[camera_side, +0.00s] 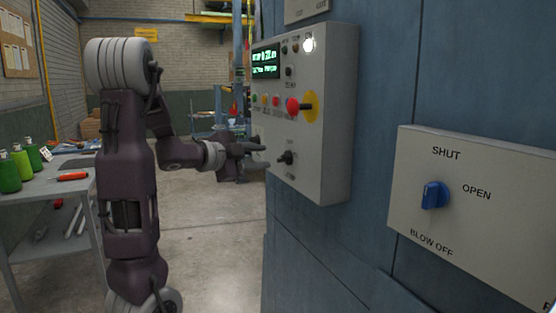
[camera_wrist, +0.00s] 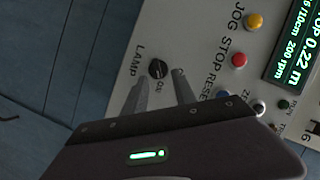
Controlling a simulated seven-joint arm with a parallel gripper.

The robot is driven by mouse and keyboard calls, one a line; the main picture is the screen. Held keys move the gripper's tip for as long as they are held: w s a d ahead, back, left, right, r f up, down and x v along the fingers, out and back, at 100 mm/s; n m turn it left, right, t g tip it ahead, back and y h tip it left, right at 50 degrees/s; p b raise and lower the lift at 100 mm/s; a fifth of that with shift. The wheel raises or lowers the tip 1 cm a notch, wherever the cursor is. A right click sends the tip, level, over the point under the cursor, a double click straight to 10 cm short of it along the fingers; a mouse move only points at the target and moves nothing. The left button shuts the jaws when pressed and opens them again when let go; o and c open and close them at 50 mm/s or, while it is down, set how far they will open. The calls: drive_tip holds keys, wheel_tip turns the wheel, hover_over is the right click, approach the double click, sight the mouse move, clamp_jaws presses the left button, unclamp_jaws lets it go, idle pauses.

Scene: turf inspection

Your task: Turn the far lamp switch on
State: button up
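Nothing is held; I cannot tell if a fingertip touches the knob. In the side view my gripper (camera_side: 258,148) is at the far lower part of the grey control box (camera_side: 340,120), and the far switch is mostly hidden there. A nearer black switch (camera_side: 287,157) sits on the same face, clear of the fingers.
A red button on a yellow plate (camera_side: 309,106), coloured buttons and a green display (camera_side: 266,63) are above the switches. A separate panel with a blue knob (camera_side: 434,195) is at the right. A bench (camera_side: 45,190) with green bottles stands at the left.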

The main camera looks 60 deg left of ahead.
sight(279, 158)
drive_tip(key=x, duration=0.7)
drive_tip(key=shift+d+f, duration=0.15)
drive_tip(key=shift+d, duration=0.1)
clamp_jaws()
